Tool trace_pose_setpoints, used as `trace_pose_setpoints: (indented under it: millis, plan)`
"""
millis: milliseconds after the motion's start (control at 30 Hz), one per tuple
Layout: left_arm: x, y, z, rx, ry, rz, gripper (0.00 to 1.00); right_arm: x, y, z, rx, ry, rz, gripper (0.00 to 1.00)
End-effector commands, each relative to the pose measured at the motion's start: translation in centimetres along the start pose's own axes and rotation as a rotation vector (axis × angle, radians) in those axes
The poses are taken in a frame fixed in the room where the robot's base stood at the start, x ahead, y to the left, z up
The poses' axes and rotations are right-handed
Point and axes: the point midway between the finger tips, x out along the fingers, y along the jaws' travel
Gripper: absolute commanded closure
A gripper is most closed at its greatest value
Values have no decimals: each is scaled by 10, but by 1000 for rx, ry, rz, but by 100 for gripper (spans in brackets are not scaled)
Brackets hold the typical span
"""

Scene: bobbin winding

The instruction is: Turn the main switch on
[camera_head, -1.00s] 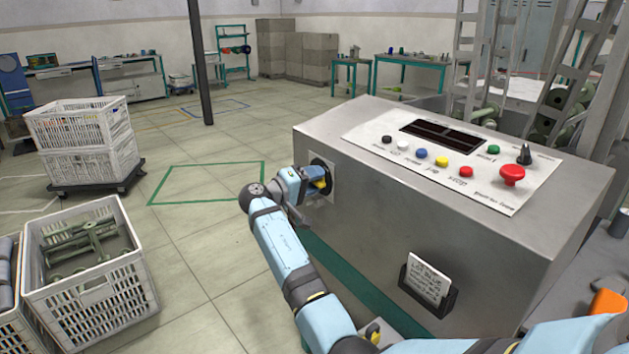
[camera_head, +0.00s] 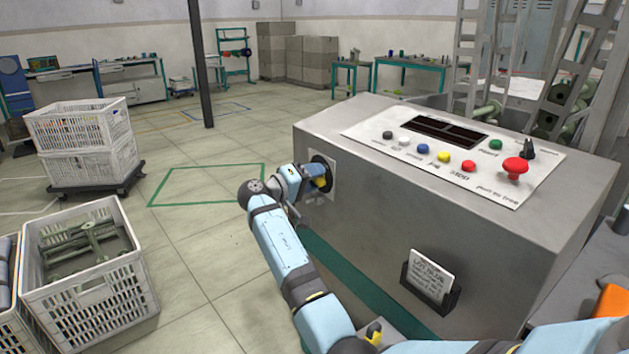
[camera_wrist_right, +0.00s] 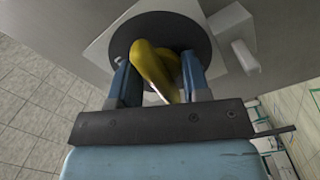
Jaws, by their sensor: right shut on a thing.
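The main switch shows on the left end of the grey metal machine cabinet (camera_head: 450,215). It has a yellow handle (camera_wrist_right: 152,68) on a round black disc (camera_wrist_right: 200,27) over a pale square plate (camera_wrist_right: 97,45). My right gripper (camera_wrist_right: 160,80) is shut on the yellow handle, with one blue finger on either side of it. The handle looks slanted in the right wrist view, and the fingers hide part of it. In the head view the right gripper (camera_head: 312,182) is at the switch and covers part of the disc. My left gripper is not in view.
The cabinet's sloped panel (camera_head: 400,150) has several coloured buttons, a red mushroom button (camera_head: 516,168) and a black knob (camera_head: 527,151). A card holder (camera_head: 431,279) is on the front. White crates (camera_head: 85,135) stand to the left. The floor between is clear.

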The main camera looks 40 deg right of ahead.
Motion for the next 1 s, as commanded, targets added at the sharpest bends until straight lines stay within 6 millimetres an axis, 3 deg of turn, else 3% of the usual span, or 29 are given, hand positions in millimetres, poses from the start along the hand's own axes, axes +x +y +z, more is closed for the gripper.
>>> trace_pose_setpoints:
  millis: [533, 1000]
  plan:
    - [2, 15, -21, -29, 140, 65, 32, -5, -2, -1, 120, 9, -5, 85]
    - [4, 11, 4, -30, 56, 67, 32, -5, -3, -1, 203, 9, -6, 85]
